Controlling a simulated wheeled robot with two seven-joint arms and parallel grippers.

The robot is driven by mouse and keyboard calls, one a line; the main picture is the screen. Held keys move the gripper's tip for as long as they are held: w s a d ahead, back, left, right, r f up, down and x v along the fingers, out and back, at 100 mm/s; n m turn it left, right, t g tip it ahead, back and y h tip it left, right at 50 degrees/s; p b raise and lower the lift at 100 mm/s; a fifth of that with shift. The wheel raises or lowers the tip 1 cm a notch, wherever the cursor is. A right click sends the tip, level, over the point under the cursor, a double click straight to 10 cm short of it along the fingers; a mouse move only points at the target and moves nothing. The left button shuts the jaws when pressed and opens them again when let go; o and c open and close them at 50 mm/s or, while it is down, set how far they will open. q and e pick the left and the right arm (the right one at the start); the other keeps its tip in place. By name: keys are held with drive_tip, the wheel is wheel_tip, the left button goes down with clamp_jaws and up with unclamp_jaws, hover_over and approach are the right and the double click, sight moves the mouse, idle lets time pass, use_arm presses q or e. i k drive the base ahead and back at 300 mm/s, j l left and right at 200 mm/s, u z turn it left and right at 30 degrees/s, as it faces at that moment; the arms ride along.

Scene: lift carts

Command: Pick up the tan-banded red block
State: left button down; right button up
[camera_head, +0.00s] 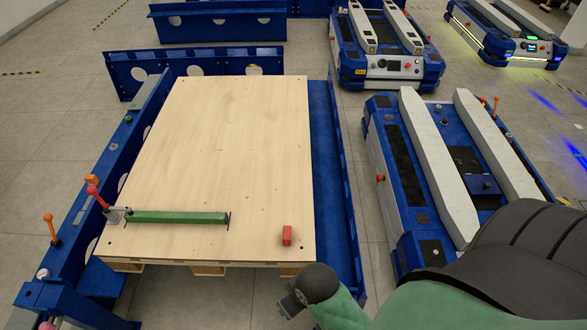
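A small red block (287,235) stands near the front right corner of the pale wooden board (220,130). It is too small in this view for me to make out a tan band. My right arm comes in from the bottom right, and its dark end (293,301) is just past the board's front edge, below the block and apart from it. Its fingers cannot be made out. My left arm and gripper are not in view.
A green bar (178,217) lies across the board's front left, with red-tipped levers (97,196) beside it. Blue frame rails (345,190) flank the board. A blue lift cart (440,165) stands to the right. The board's middle is clear.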

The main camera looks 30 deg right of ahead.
sight(287, 230)
drive_tip(key=z, duration=0.8)
